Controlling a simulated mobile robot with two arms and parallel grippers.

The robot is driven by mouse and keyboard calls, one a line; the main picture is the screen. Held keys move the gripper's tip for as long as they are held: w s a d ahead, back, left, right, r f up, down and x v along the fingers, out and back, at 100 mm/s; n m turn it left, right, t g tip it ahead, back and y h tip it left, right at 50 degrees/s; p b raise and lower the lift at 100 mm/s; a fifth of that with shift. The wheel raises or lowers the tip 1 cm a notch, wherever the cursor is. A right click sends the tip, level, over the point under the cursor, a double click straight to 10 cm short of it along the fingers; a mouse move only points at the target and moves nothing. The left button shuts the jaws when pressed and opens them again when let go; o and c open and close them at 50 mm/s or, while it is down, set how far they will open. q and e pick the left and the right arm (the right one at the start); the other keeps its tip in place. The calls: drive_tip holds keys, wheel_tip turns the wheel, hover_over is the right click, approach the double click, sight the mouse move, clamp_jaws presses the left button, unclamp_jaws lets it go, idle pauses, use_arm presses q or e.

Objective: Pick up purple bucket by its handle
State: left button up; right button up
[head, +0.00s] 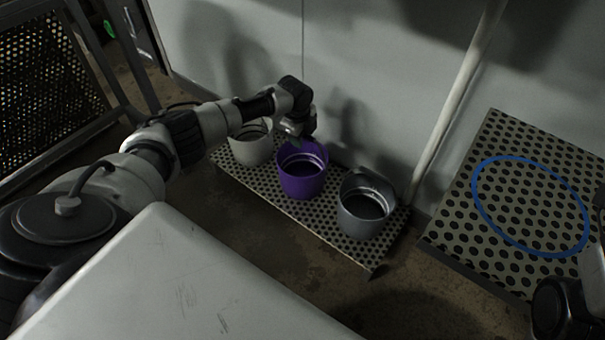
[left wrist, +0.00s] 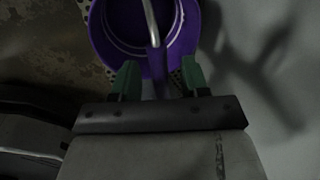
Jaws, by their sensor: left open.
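The purple bucket (head: 301,178) stands upright on a low perforated platform, between a white bucket (head: 251,146) and a grey bucket (head: 364,208). My left gripper (head: 297,138) is above the back rim of the purple bucket. In the left wrist view the purple bucket (left wrist: 113,50) is ahead of the fingers. Its handle (left wrist: 152,24) runs toward the gap between the two green fingertips of my left gripper (left wrist: 158,75), which are apart. I cannot tell whether the fingers touch the handle. My right gripper is not seen; only part of the right arm shows at the right edge.
The perforated platform (head: 281,203) lies along a pale wall (head: 370,70). A second perforated platform (head: 465,225) with a blue ring (head: 477,207) on it is at the right. A pipe (head: 458,90) stands between them. A perforated metal frame (head: 45,85) is at the far left.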

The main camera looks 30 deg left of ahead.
use_arm(q)
drive_tip(key=shift+f, duration=0.1)
clamp_jaws()
idle(0.5)
